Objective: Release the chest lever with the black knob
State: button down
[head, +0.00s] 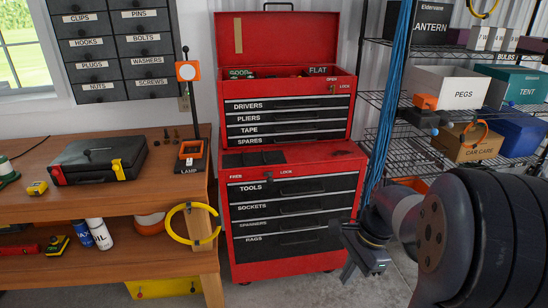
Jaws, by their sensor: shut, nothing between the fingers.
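The red tool chest (222,220) stands in the middle of the head view. On its lower cabinet, a small black knob (268,175) sits between the FREE label at left and the LOCK label at right, nearer LOCK. The lever under the knob is too small to make out. My gripper (348,277) is low in front of the chest's right side, pointing down, shut and empty. It is apart from the knob, to its right and lower in the picture.
The upper chest (217,115) has its lid raised, with OPEN and LOCK labels at its right. A wooden workbench (180,172) with a yellow hose ring (172,222) stands at left. Blue cords (388,110) and wire shelves with boxes are at right. Floor shows in front.

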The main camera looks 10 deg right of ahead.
aim_at(269, 180)
jog(key=i, duration=1)
jog(key=i+l+u, duration=0.1)
jog(key=i, duration=0.9)
